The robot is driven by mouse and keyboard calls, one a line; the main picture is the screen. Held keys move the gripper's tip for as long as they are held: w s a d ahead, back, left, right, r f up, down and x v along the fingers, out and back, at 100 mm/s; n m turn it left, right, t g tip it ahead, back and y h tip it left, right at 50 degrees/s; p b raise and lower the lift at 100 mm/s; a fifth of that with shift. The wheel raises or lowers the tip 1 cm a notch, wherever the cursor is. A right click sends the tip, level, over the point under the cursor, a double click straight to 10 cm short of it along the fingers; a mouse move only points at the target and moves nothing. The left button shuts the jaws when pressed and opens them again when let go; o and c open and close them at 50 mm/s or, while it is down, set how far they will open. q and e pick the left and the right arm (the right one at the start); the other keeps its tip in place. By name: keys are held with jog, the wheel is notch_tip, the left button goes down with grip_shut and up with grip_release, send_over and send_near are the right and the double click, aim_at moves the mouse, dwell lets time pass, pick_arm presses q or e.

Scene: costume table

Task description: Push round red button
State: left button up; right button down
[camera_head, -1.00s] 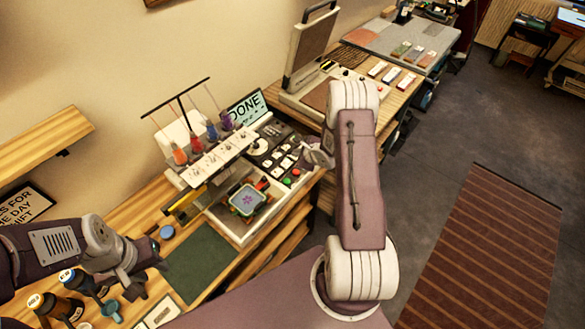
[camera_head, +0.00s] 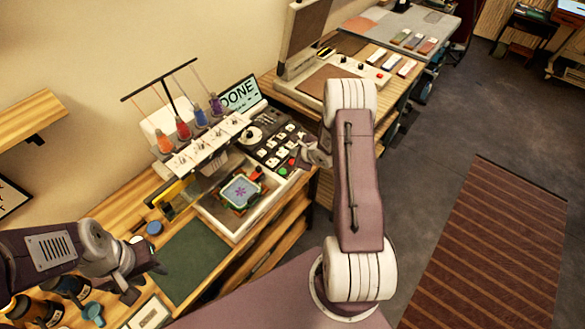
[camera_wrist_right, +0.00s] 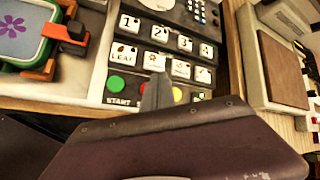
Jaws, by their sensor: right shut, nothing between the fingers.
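A round red button (camera_head: 292,161) sits beside a round green button (camera_head: 283,171) at the near right corner of the embroidery machine's control panel (camera_head: 270,143). My right gripper (camera_head: 314,155) is shut and empty, just right of these buttons. In the right wrist view its fingertips (camera_wrist_right: 158,88) lie over the button row, between the green START button (camera_wrist_right: 117,83) and a yellow button (camera_wrist_right: 177,94). They hide the spot between, so contact cannot be told. My left gripper (camera_head: 147,283) is open and empty over the wooden table's near left part.
A hooped cloth (camera_head: 241,192) with a purple flower lies left of the panel, below several thread spools (camera_head: 200,117). A heat press (camera_head: 318,82) is at the back right. Bottles and a blue cup (camera_head: 94,311) stand near my left gripper.

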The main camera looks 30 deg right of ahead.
jog(key=shift+f+b, duration=0.3)
jog(key=shift+f, duration=0.6)
jog(key=shift+f, duration=0.1)
dwell(1.2)
jog(key=shift+f, duration=0.4)
jog(key=shift+f, duration=0.4)
dwell(0.7)
jog(key=shift+r, duration=0.1)
jog(key=shift+r+p, duration=0.75)
jog(key=shift+p, duration=0.15)
